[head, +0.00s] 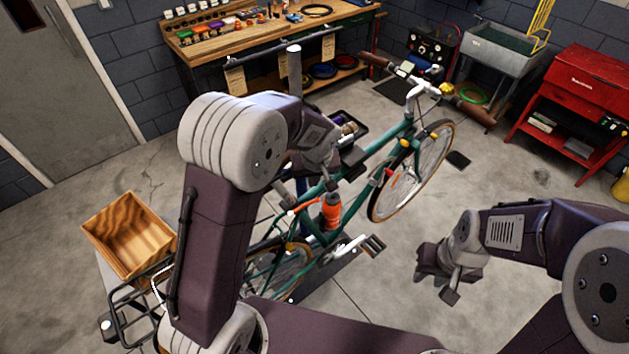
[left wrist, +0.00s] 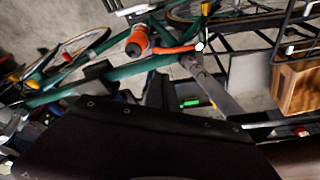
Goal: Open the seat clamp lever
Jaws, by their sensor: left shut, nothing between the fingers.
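A teal bicycle (head: 377,145) stands in the middle of the head view. An orange bar that looks like the seat clamp lever (head: 303,201) lies along the frame near the seat tube; it also shows in the left wrist view (left wrist: 176,50). An orange bottle (head: 331,211) is close beside it. My left gripper (head: 331,182) is shut and empty, above the frame near the bar; whether it touches anything is unclear. My left arm hides part of the bike's rear. My right gripper (head: 440,281) hangs to the right, apart from the bike; its finger gap is unclear.
A workbench (head: 262,40) with tools stands at the back. A red cabinet (head: 580,95) and a sink (head: 497,52) are at the right.

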